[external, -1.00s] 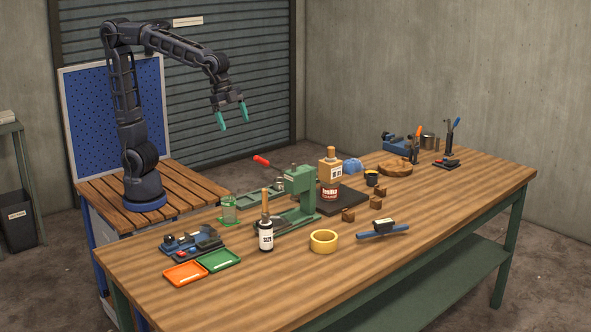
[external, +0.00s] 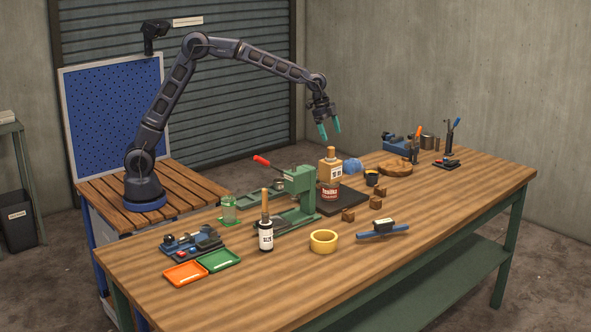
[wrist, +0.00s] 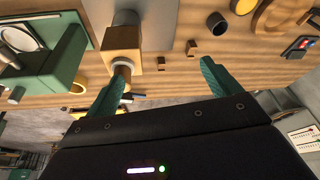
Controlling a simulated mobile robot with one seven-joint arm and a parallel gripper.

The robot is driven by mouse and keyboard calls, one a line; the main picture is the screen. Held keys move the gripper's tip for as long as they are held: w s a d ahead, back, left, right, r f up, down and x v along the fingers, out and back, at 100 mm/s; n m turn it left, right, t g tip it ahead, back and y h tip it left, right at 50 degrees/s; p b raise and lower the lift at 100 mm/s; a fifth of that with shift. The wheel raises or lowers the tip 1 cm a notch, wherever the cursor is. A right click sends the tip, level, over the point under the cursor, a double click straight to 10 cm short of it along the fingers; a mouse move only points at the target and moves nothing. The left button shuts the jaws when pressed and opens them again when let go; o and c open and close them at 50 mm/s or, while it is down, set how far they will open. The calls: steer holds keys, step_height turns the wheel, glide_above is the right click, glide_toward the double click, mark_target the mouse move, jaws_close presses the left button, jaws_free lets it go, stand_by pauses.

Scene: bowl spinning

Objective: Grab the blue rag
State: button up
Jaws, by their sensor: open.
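The blue rag (external: 352,165) is a small crumpled bundle at the back edge of the workbench, just right of the tan bottle. My gripper (external: 330,132) is above and slightly left of the rag in the external view, with teal fingers pointing down and clear air below them. In the wrist view my gripper (wrist: 164,70) has its fingers spread wide with nothing between them. I cannot make out the rag in the wrist view.
A black cup (external: 372,178) and a curved wooden piece (external: 395,168) lie to the right. The bench's front right (external: 440,210) is largely clear.

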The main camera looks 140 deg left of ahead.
steer(key=s+a+f, duration=0.3)
steer(key=a, duration=0.3)
steer(key=s+a+f, duration=0.3)
steer(key=a+f, duration=0.1)
steer(key=a, duration=0.3)
steer(key=n, duration=0.2)
glide_toward(351, 163)
steer(key=f, duration=0.1)
steer(key=a+f, duration=0.1)
steer(key=f, duration=0.1)
steer(key=s+f, duration=0.1)
steer(key=shift+a+f, duration=0.35)
steer(key=shift+a, duration=0.05)
steer(key=shift+w+x, duration=0.25)
steer(key=shift+x, duration=1.35)
steer(key=shift+w+x, duration=0.2)
steer(key=shift+x, duration=1.35)
steer(key=shift+r, duration=0.2)
steer(key=c, duration=1.1)
